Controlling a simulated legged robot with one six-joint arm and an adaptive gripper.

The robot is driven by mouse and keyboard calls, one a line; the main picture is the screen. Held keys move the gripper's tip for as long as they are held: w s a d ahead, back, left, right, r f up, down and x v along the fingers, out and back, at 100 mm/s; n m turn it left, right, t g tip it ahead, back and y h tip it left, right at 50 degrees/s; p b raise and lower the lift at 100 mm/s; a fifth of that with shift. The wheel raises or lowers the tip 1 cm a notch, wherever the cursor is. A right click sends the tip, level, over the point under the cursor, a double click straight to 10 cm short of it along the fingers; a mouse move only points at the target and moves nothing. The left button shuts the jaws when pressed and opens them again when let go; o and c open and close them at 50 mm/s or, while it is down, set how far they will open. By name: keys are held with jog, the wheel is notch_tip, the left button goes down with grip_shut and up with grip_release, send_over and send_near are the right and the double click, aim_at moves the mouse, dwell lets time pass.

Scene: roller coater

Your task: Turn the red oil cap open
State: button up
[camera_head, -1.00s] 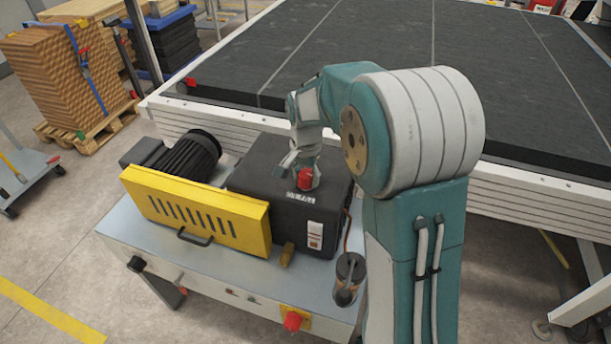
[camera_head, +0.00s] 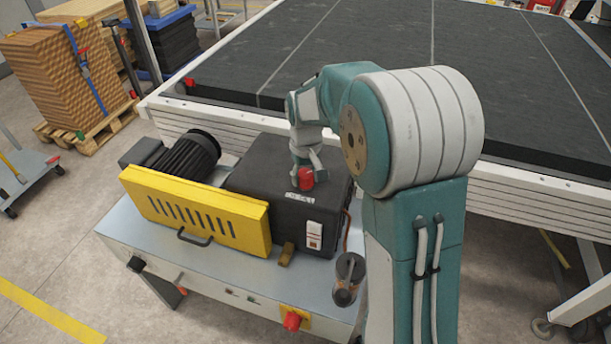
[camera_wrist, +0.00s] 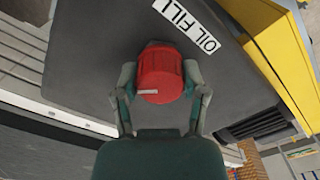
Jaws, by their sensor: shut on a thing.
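The red oil cap (camera_head: 306,179) sits on top of the black pump housing (camera_head: 262,196). In the wrist view the red oil cap (camera_wrist: 161,74) is round with ridged sides and a pale bar mark on it. My gripper (camera_head: 303,172) is over the cap from above. In the wrist view my gripper's two fingers (camera_wrist: 160,88) are on opposite sides of the cap and shut on it. A white "OIL FILL" label (camera_wrist: 190,22) lies on the housing beside the cap. The cap's underside is hidden.
A yellow guard (camera_head: 195,210) and a black motor (camera_head: 185,155) stand left of the housing. A clear cup-like part (camera_head: 348,278) and a red knob (camera_head: 292,320) are at the bench's front. A large dark conveyor bed (camera_head: 380,55) lies behind.

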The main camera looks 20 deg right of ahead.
aim_at(304, 172)
jog(key=n, duration=0.6)
jog(key=shift+w+n, duration=0.15)
jog(key=shift+n, duration=0.15)
jog(key=n, duration=0.6)
dwell(0.4)
jog(key=o, duration=1.1)
jog(key=shift+a, duration=0.1)
jog(key=shift+o, duration=0.2)
notch_tip(304, 172, up, 12)
